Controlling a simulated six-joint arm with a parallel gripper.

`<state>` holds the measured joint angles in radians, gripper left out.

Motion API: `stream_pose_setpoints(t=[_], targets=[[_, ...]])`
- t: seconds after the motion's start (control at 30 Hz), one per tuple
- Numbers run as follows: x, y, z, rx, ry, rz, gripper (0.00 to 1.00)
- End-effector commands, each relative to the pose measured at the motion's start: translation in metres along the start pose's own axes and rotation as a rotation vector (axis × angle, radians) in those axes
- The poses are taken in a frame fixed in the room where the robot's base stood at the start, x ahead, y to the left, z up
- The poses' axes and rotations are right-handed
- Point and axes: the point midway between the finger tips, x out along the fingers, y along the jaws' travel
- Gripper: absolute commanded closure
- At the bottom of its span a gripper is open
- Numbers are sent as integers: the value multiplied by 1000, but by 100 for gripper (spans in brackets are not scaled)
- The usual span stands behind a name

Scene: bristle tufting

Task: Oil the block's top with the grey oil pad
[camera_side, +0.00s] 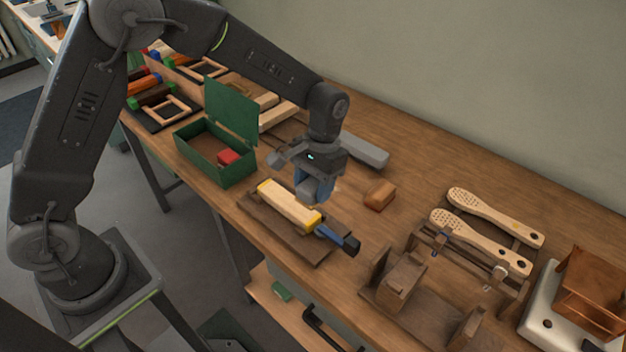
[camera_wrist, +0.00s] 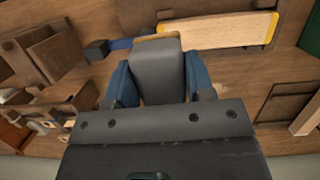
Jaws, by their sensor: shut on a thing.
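The block (camera_side: 289,205) is a pale wooden bar with yellow ends, lying on a dark wooden board (camera_side: 262,216). It also shows at the top of the wrist view (camera_wrist: 215,33). My gripper (camera_side: 318,186) has blue fingers, shut on the grey oil pad (camera_wrist: 158,72). In the side view the pad (camera_side: 307,189) is low at the block's right half, by its back edge. In the wrist view the pad overlaps the block's left end. I cannot tell whether the pad touches the block. The pad hides part of that end.
A blue-handled clamp (camera_side: 333,238) sits at the block's right end. A green box (camera_side: 216,165) with its lid open holds a red piece (camera_side: 229,157). A brown block (camera_side: 380,195), a wooden fixture (camera_side: 400,284) and pale brush handles (camera_side: 482,243) lie to the right.

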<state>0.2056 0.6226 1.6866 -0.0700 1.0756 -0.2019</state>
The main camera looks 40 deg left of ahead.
Motion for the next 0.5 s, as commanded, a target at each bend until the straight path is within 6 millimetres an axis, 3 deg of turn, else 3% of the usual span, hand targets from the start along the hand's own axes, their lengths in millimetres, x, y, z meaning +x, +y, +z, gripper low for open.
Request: stream_pose_setpoints(t=[0.3,0.5], targets=[[-11,0,2,0,2,1,70],[-4,0,1,0,-1,0,70]])
